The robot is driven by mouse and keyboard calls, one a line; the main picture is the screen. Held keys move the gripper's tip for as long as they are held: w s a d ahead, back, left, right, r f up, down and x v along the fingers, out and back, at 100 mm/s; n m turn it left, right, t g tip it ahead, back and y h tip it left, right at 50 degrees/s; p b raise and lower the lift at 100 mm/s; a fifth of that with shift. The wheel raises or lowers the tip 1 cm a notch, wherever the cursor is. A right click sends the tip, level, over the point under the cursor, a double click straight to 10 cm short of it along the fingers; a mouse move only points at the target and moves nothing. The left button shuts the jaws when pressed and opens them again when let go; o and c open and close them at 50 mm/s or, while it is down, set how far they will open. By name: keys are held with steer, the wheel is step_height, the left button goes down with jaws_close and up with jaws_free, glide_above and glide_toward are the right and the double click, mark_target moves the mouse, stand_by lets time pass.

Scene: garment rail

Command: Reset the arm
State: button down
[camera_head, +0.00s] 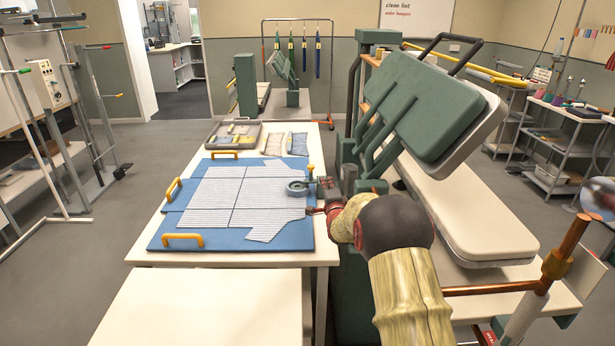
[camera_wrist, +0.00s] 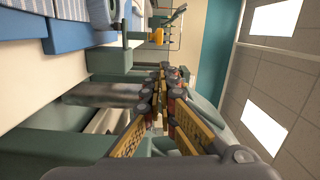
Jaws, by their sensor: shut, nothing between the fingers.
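My arm reaches in from the lower right in the head view. My gripper (camera_head: 314,210) is at the right edge of the blue board (camera_head: 180,231), close to the grey striped cloth panels (camera_head: 212,212). It is small there, so its height above the board is hard to tell. The blue board also shows at the top left of the wrist view (camera_wrist: 98,34).
A green press (camera_head: 430,105) with a padded lid stands just right of my arm. A round grey part (camera_head: 298,188) sits on the board's right side. A grey tray (camera_head: 220,143) lies behind. The near white table (camera_head: 205,305) is clear. A garment rail (camera_head: 298,20) stands at the back.

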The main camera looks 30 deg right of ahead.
steer(key=s+a+r+n+g+y+p, duration=0.1)
steer(key=s+a+r+n+g+y, duration=0.15)
steer(key=s+a+r+n, duration=0.5)
steer(key=s+a+r+n+g+y+p, duration=0.1)
steer(key=s+a+r+n+g+y, duration=0.3)
steer(key=s+a, duration=0.8)
steer(key=s+a+f+n+g, duration=0.1)
steer(key=s+a+n, duration=0.2)
steer(key=s, duration=0.8)
steer(key=s+a+f+n+g+p, duration=0.1)
steer(key=s+a, duration=0.4)
steer(key=s, duration=0.6)
steer(key=s+a+f+n+g+p, duration=0.1)
steer(key=s+a+n, duration=0.3)
steer(key=s, duration=0.7)
steer(key=shift+a+n+g, duration=0.3)
steer(key=shift+n+g, duration=0.45)
steer(key=shift+g, duration=0.1)
steer(key=c, duration=2.6)
jaws_free()
